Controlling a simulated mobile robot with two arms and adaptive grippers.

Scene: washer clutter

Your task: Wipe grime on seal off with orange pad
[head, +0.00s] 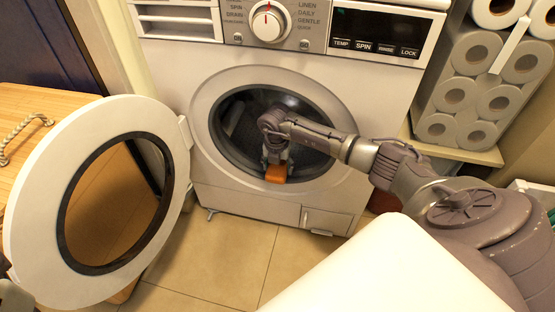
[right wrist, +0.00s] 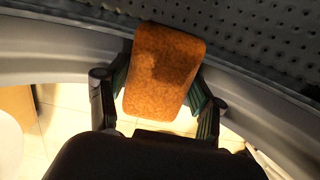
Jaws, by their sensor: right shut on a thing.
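The orange pad (head: 276,173) is at the lower part of the washer's round opening in the head view. My right gripper (head: 274,160) is shut on it. In the right wrist view the pad (right wrist: 163,72) sits between the two fingers of my right gripper (right wrist: 160,95), with darker patches on its face. The grey seal (head: 225,160) rings the opening; in the wrist view it curves behind the pad (right wrist: 60,58). I cannot make out grime on the seal. Whether the pad touches the seal is unclear. My left gripper is not clearly in view.
The washer door (head: 30,215) stands wide open at the left. The perforated drum (right wrist: 260,40) shows inside. A rack of paper rolls (head: 480,90) is at the right, a wooden cabinet (head: 50,100) at the left. The tiled floor (head: 220,260) in front is clear.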

